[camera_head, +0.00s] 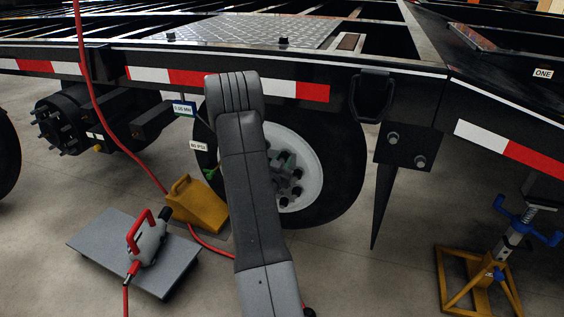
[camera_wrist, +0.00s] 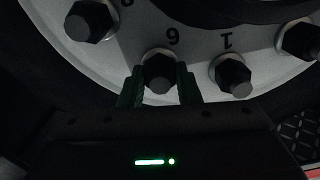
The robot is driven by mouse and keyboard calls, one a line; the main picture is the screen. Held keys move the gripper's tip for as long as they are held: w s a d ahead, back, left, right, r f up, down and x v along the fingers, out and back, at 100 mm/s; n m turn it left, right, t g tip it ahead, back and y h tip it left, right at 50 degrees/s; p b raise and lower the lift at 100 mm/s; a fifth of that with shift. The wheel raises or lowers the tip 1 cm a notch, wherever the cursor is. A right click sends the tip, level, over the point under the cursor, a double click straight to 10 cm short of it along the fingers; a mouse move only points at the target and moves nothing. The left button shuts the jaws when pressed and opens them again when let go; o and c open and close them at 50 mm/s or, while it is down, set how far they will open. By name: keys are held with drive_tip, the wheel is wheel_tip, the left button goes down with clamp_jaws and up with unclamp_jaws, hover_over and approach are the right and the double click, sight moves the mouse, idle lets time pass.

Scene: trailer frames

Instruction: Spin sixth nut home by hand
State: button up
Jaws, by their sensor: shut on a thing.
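The sixth nut (camera_wrist: 158,72) is a dark hex nut on the white wheel disc, just below the printed number 6 in the wrist view. My gripper (camera_wrist: 160,88) has its two green-dark fingers on either side of this nut, shut on it. The white wheel (camera_head: 296,170) with its tyre (camera_head: 345,165) hangs under the trailer frame in the head view, partly hidden by my arm. Other nuts sit beside it, one below the number 1 (camera_wrist: 230,75), one at the upper left (camera_wrist: 88,20) and one at the right edge (camera_wrist: 298,40).
A yellow wheel chock (camera_head: 196,205) stands by the tyre. A red-handled impact tool (camera_head: 148,243) lies on a grey plate (camera_head: 172,278) at the left. A red hose (camera_head: 95,100) hangs down to the floor. A yellow jack stand (camera_head: 480,280) stands at the right.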

drive_tip(key=shift+m, duration=0.3)
drive_tip(key=m, duration=0.5)
drive_tip(key=shift+m, duration=0.3)
drive_tip(key=m, duration=1.5)
drive_tip(key=shift+m, duration=0.4)
drive_tip(key=shift+f, duration=0.1)
drive_tip(key=o, duration=1)
